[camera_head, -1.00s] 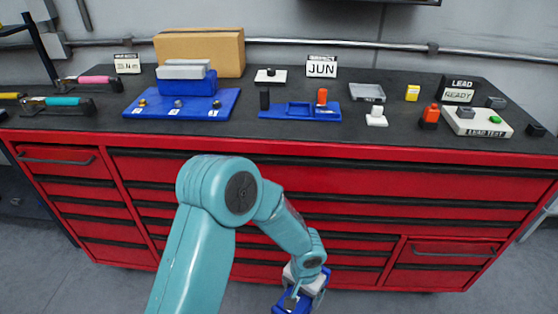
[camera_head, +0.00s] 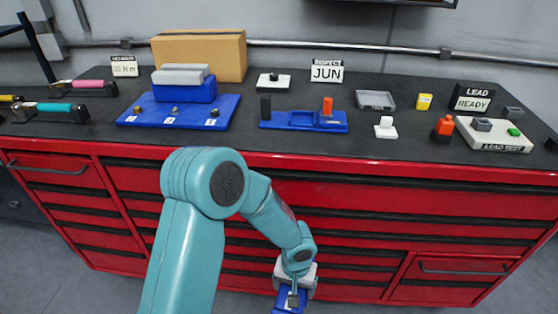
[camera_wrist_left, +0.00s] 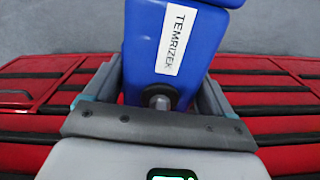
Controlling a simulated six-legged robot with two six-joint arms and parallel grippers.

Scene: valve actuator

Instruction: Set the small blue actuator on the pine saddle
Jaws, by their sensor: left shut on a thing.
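My left gripper (camera_head: 292,292) hangs low in front of the red cabinet, at the bottom of the head view. It is shut on a blue actuator (camera_head: 284,307), which is partly cut off by the frame edge. In the left wrist view the blue actuator (camera_wrist_left: 142,60) sits between the two fingers, with a white label reading TEMRIZEK and a round grey stem near the palm. I cannot pick out a pine saddle for sure in either view. My right gripper is not in view.
The dark bench top (camera_head: 290,142) holds a blue plate (camera_head: 137,117) with a blue block and grey cover, a blue tray (camera_head: 280,120), a grey dish (camera_head: 375,100) and a white LEAD TEST box (camera_head: 500,146). A brown box (camera_head: 200,50) stands behind. The bench's front strip is mostly clear.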

